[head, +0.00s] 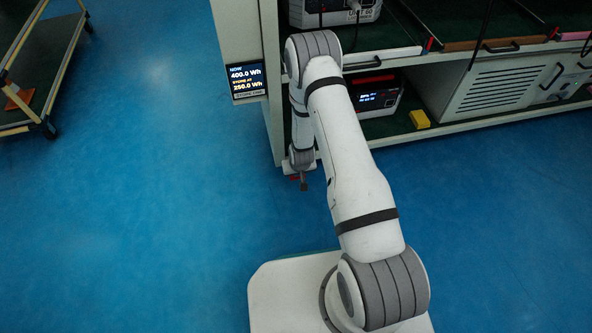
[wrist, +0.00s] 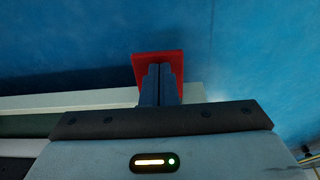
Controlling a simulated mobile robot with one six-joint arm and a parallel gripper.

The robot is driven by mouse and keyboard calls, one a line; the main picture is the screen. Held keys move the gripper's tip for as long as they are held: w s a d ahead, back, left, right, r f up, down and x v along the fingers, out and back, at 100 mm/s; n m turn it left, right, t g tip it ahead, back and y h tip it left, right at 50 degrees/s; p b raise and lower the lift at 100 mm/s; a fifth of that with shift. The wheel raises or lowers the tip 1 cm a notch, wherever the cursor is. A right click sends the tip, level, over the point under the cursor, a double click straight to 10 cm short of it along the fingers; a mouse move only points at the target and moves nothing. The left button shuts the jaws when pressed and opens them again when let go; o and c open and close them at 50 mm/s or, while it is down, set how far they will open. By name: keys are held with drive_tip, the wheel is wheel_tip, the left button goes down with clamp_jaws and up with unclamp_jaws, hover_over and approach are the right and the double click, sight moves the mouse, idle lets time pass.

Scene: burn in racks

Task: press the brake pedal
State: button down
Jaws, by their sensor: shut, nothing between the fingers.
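The brake pedal, a red flat plate (wrist: 143,62), shows in the wrist view just beyond my fingertips, which cover its middle. A small bit of red (head: 294,178) shows in the head view low by the rack's front corner, mostly hidden by my wrist. My gripper (wrist: 161,68) is shut and empty, its two dark fingers side by side in front of the red plate. In the head view my gripper (head: 304,187) points down near the floor. I cannot tell whether the fingertips touch the plate.
The rack (head: 248,60) stands behind my arm, with a display (head: 247,80) on its post reading 400.0 Wh. Its lower shelf holds a lit unit (head: 376,97), a yellow block (head: 420,119) and a vented cabinet (head: 500,88). A cart (head: 45,75) stands at left. The blue floor between is clear.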

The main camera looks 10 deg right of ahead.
idle(0.6)
drive_tip(key=s+p+v, duration=0.1)
drive_tip(key=p+v, duration=0.2)
drive_tip(key=v, duration=0.3)
drive_tip(key=s+f+p+v, duration=0.1)
drive_tip(key=s+p+v, duration=0.1)
drive_tip(key=v, duration=0.5)
drive_tip(key=shift+r+p, duration=0.15)
drive_tip(key=shift+p, duration=0.55)
drive_tip(key=shift+d, duration=0.15)
wheel_tip(320, 180, up, 40)
drive_tip(key=d+p, duration=0.2)
drive_tip(key=p, duration=1.2)
drive_tip(key=s+r+p, duration=0.5)
drive_tip(key=s+r, duration=0.1)
drive_tip(key=r, duration=0.5)
drive_tip(key=s+d+r+p, duration=0.1)
drive_tip(key=s+r+p, duration=0.4)
drive_tip(key=r, duration=0.6)
drive_tip(key=s+d+r+p, duration=0.1)
drive_tip(key=s+r+p, duration=0.4)
drive_tip(key=s+r, duration=0.3)
wheel_tip(320, 180, up, 3)
drive_tip(key=shift+r+m+g, duration=0.1)
drive_tip(key=shift+m+g, duration=0.2)
drive_tip(key=shift+m, duration=0.1)
